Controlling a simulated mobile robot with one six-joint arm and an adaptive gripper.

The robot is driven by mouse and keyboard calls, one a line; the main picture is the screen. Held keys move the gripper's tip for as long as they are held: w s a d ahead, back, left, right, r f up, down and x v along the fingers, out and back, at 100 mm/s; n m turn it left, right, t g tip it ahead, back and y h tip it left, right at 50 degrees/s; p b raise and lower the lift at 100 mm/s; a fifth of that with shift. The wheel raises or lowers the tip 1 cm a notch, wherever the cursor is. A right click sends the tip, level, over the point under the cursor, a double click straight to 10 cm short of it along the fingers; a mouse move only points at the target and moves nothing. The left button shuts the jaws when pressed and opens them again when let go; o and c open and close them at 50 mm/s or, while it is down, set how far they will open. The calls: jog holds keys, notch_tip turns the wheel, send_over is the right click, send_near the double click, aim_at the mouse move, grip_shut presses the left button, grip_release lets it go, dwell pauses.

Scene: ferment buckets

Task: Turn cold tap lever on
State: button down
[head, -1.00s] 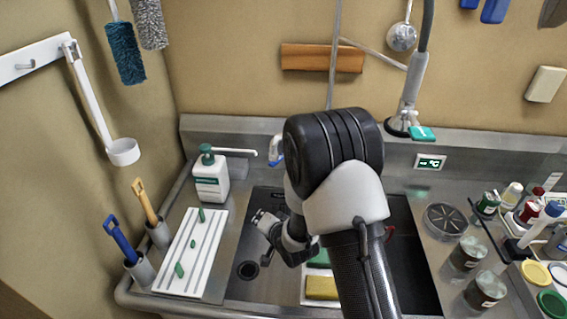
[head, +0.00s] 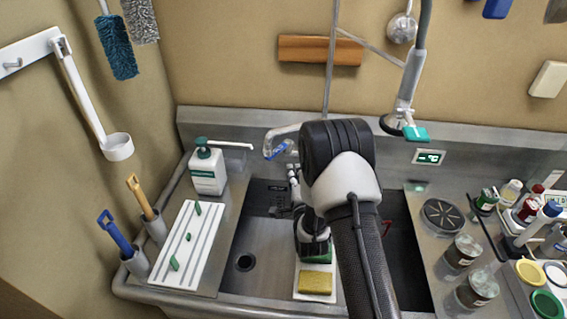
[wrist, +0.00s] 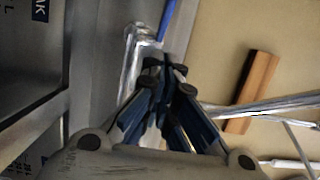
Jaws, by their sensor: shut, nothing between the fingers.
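The cold tap lever (head: 277,151) shows as a short blue piece beside the silvery tap at the back of the sink, left of my arm. In the wrist view a blue strip (wrist: 168,18), which looks like the lever, is just beyond my fingertips. My gripper (head: 292,172) points toward the back wall, below the lever in the head view. In the wrist view my gripper (wrist: 167,82) is shut and empty, its dark fingers together. I cannot tell whether the fingertips touch the tap. My arm hides part of the tap area.
The sink (head: 245,225) lies under my arm, with a yellow sponge (head: 315,283) at its front. A soap bottle (head: 208,170) stands left of the tap, its long nozzle reaching toward it. A white ribbed tray (head: 186,245) lies at left. Jars (head: 464,252) crowd the right counter.

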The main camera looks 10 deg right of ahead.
aim_at(272, 159)
jog(key=w, duration=0.1)
jog(key=w+a, duration=0.1)
jog(key=w, duration=0.1)
jog(key=w+a, duration=0.1)
jog(key=w, duration=0.1)
jog(key=shift+w+a+b, duration=0.25)
jog(key=shift+b, duration=0.1)
jog(key=a+b, duration=0.1)
jog(key=b, duration=0.1)
jog(key=w+a+b, duration=0.1)
jog(key=b, duration=0.1)
jog(key=shift+w+a+f, duration=0.1)
jog(key=shift+a+f, duration=0.15)
jog(key=shift+a, duration=0.05)
jog(key=shift+w+a+r+b, duration=0.2)
jog(key=shift+w+a+b, duration=0.25)
jog(key=shift+b, duration=0.25)
